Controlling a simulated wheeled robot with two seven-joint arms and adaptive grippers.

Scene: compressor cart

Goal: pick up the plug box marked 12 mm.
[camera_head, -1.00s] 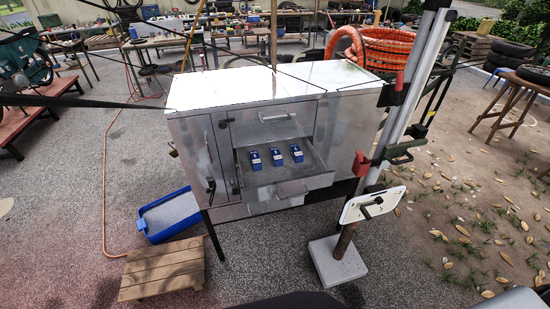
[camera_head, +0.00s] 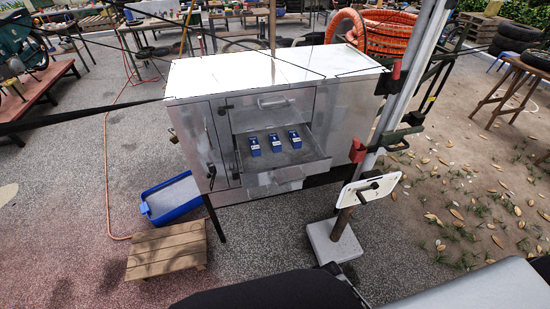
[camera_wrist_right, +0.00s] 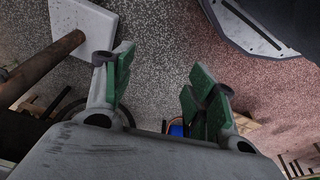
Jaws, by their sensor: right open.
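Three small blue plug boxes with white labels stand in a row in the open drawer (camera_head: 300,162) of the metal cart (camera_head: 190,125): a left box (camera_head: 254,147), a middle box (camera_head: 275,143) and a right box (camera_head: 295,139). The label markings are too small to read, so I cannot tell which is 12 mm. My right gripper (camera_wrist_right: 160,85) shows in the right wrist view with its green-padded fingers wide apart and nothing between them. It points at the gravel ground, away from the boxes. My left gripper is in neither view.
A post on a concrete foot (camera_head: 333,243) carries a white plate (camera_head: 370,189) at the front right of the cart. A blue tray (camera_head: 172,199) and a wooden step (camera_head: 166,250) lie on the ground at the left. An orange hose coil (camera_head: 385,38) is behind the cart.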

